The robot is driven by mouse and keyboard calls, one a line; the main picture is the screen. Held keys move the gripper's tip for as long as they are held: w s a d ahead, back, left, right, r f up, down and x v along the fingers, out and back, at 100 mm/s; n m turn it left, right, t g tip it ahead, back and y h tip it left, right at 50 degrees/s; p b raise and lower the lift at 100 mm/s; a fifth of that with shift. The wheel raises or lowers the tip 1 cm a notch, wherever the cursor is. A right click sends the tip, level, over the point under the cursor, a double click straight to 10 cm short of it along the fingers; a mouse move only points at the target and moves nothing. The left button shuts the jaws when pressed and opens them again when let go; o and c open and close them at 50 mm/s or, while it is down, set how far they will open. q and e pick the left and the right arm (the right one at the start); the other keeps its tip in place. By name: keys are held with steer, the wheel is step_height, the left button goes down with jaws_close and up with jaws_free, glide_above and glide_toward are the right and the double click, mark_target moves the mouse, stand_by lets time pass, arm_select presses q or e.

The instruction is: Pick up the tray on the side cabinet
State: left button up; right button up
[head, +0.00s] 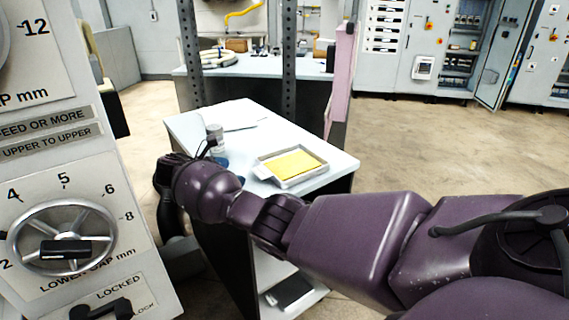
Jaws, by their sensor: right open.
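A shallow grey metal tray (308,177) lies flat on the white top of the side cabinet (275,132), near its right end. A flat yellow slab (295,164) lies in the tray. My right arm reaches in from the right, in front of the cabinet. My right gripper (165,205) is at the arm's far end, left of the cabinet and well apart from the tray. It is open, and nothing shows in it; its fingers are dark and partly hidden by the wrist. My left gripper is out of view.
A grey canister (214,138) and papers (235,114) are on the cabinet top, left of the tray. A blue item shows partly behind my wrist. The machine panel with a handwheel (62,238) fills the left side. Floor right of the cabinet is clear.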

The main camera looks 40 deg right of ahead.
mark_target(261, 171)
steer(key=x, duration=0.4)
steer(key=shift+s+d+f, duration=0.15)
steer(key=shift+s+d, duration=0.1)
steer(key=shift+d, duration=0.05)
steer(key=shift+w+r+b+x, duration=0.15)
steer(key=shift+b+x, duration=0.2)
steer(key=shift+x, duration=1.05)
steer(key=shift+w+r+b+x, duration=0.15)
steer(key=shift+b+x, duration=0.2)
steer(key=shift+x, duration=1.05)
steer(key=shift+d, duration=0.1)
steer(key=shift+c, duration=0.3)
steer(key=c, duration=1)
steer(key=shift+c, duration=0.9)
steer(key=shift+r, duration=0.15)
